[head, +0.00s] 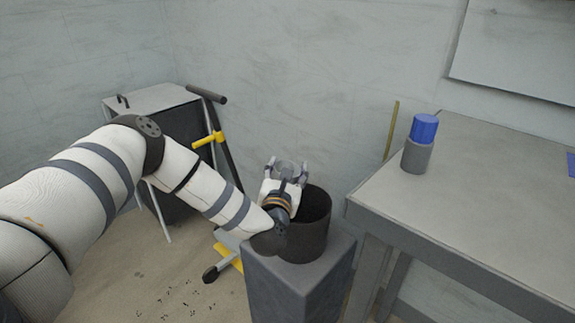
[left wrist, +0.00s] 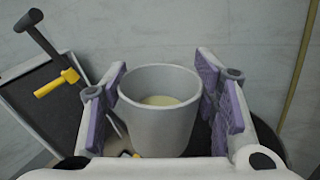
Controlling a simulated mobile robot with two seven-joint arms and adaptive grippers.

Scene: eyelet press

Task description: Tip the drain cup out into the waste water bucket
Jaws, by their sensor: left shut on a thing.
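The drain cup (left wrist: 158,112) is a light grey cup with some pale yellowish liquid in it, seen in the left wrist view. It looks close to upright there. My left gripper (left wrist: 163,103) is shut on it, with a purple pad at each side. In the head view my left gripper (head: 287,174) holds the cup (head: 290,168) above the far side of the waste water bucket (head: 306,240). The bucket is dark, round and open at the top. My left forearm and wrist hide part of its rim. My right gripper is not in view.
The bucket stands on a dark grey block (head: 298,282). A grey table (head: 465,185) at right holds a grey container with a blue cap (head: 421,144). A yellow and black wheeled stand (head: 222,150) and a dark cabinet (head: 165,108) are behind my left arm.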

